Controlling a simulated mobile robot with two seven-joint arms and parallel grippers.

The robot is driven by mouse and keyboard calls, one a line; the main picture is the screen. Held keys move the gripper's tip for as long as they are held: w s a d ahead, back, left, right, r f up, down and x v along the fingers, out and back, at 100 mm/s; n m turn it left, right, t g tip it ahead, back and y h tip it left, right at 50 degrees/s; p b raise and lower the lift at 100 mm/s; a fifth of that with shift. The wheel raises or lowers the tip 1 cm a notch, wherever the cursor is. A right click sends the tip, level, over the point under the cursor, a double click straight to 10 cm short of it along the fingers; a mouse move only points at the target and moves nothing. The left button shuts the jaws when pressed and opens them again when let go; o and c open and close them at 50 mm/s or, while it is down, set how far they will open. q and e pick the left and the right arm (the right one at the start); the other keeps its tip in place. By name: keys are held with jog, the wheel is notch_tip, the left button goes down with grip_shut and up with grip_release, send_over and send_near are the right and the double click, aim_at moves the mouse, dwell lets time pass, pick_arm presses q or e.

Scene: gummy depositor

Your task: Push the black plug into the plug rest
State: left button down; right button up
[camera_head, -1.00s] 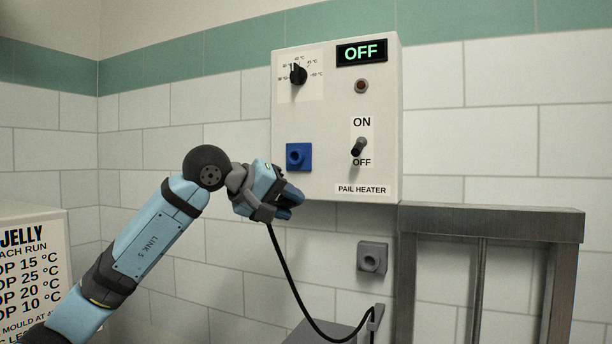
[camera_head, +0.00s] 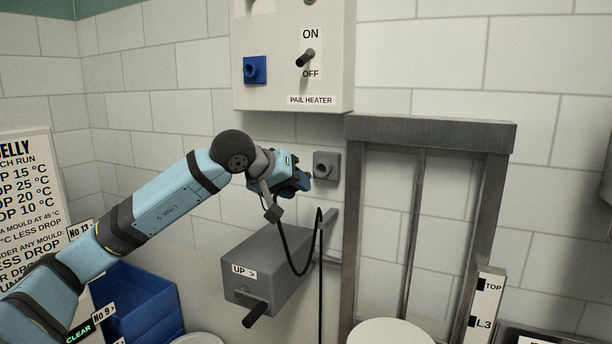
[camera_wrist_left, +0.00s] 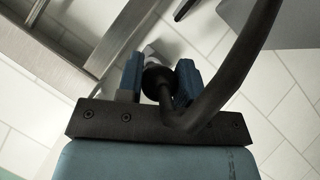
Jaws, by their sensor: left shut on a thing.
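My left gripper (camera_head: 303,182) is shut on the black plug, which the fingers and hand mostly hide in the head view. In the left wrist view the plug (camera_wrist_left: 156,80) sits between the two blue fingers, with its thick black cable (camera_wrist_left: 232,70) bending away. In the head view the cable (camera_head: 283,245) hangs below the hand. The plug rest (camera_head: 327,167), a grey square block with a round socket, is on the tiled wall. My gripper is just left of and slightly below it in the picture; whether plug and rest touch cannot be told. My right gripper is not in view.
The pail heater panel (camera_head: 292,45) with a blue socket (camera_head: 254,70) and a switch is above. A grey box (camera_head: 268,268) with a crank handle stands below the hand. A metal frame (camera_head: 430,132) is to the right. Blue bins (camera_head: 135,300) are lower left.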

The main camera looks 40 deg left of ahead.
pick_arm(q)
jog(key=shift+f, duration=0.15)
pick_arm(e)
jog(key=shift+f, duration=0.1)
pick_arm(q)
jog(key=shift+w+a+r+p, duration=0.1)
jog(key=shift+w+r+p, duration=0.1)
jog(key=shift+w+p, duration=0.2)
jog(key=w+p, duration=0.1)
jog(key=w, duration=0.1)
jog(key=w+a+p, duration=0.1)
jog(key=shift+w+a+p, duration=0.1)
jog(key=shift+w+p, duration=0.2)
jog(key=shift+w, duration=0.05)
jog(key=shift+w+a+f+p, duration=0.2)
jog(key=shift+w+p, duration=0.1)
jog(key=shift+w, duration=0.45)
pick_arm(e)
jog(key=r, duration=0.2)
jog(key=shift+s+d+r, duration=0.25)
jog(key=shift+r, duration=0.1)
